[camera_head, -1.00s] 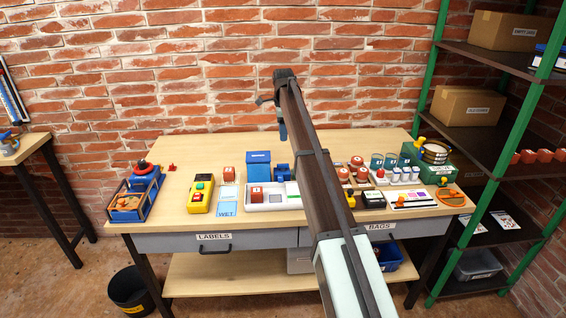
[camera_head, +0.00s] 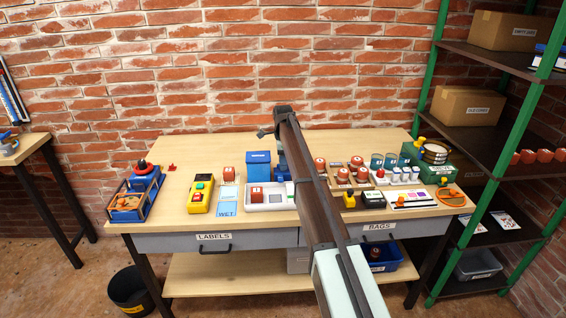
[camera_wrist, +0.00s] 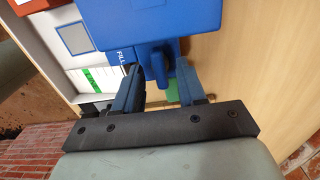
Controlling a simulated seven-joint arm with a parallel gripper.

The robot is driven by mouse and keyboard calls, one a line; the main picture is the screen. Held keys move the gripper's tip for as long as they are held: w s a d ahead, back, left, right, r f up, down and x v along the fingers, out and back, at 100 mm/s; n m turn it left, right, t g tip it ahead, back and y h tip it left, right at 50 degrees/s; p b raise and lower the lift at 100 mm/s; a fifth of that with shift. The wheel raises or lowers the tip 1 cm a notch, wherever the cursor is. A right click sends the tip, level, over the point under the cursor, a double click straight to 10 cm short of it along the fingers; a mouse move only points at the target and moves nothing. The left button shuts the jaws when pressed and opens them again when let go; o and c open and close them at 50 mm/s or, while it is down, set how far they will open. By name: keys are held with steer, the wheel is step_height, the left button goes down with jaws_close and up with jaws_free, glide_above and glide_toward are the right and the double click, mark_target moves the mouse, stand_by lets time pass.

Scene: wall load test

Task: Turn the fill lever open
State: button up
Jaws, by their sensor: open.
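The blue fill unit (camera_head: 258,168) stands near the back of the workbench, left of my arm. A blue lever-like part (camera_wrist: 160,68) sticks out under the body, between my fingers. My gripper (camera_wrist: 160,88) is open, with one finger on either side of this part. I cannot tell whether either finger touches it. In the head view my gripper (camera_head: 281,160) is beside the blue unit, partly hidden by my arm.
A white tray (camera_head: 272,205) with a red-brown jar stands in front of the unit. A yellow control box (camera_head: 200,196) is to the left. Several jars and cups stand on the right behind my arm. The bench's back left is mostly clear.

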steer(key=shift+f, duration=0.1)
jaws_close()
stand_by(0.4)
